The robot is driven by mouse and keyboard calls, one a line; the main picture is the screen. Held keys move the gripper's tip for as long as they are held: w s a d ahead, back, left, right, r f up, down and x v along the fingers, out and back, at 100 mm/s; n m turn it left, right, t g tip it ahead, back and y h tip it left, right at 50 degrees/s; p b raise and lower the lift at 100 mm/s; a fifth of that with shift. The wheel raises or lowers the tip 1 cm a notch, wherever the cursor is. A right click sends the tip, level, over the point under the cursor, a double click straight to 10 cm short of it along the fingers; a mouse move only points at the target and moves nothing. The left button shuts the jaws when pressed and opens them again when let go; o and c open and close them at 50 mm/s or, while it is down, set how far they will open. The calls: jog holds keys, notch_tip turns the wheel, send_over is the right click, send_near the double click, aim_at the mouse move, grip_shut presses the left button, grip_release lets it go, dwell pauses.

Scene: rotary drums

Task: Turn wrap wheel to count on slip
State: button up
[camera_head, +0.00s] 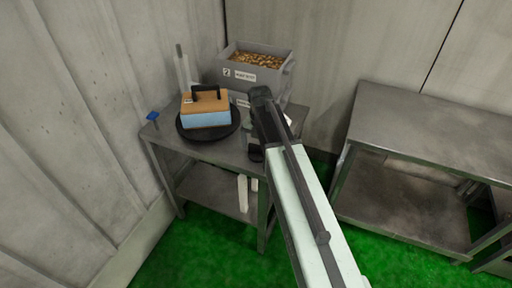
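A black round wheel (210,135) lies flat on a small metal table (219,154). A box (206,115) with an orange-brown top, a light blue lower side and a black handle sits on it. My gripper (256,152) is dark and low at the right of the wheel, over the table's right part. Its fingers are too small and dark to tell whether they are open or hold anything. A small white piece (288,120), perhaps paper, shows partly behind my arm. No count can be read on it.
A grey bin (278,78) with a "2" label and brown bits stands behind the wheel. A blue marker (153,116) is at the table's left corner. White upright pieces (243,193) stand on the lower shelf. A larger metal table (430,125) at right has a bare top.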

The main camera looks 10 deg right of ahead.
aim_at(259, 146)
notch_tip(259, 146, up, 8)
jog(key=p, duration=0.8)
jog(key=shift+f, duration=0.1)
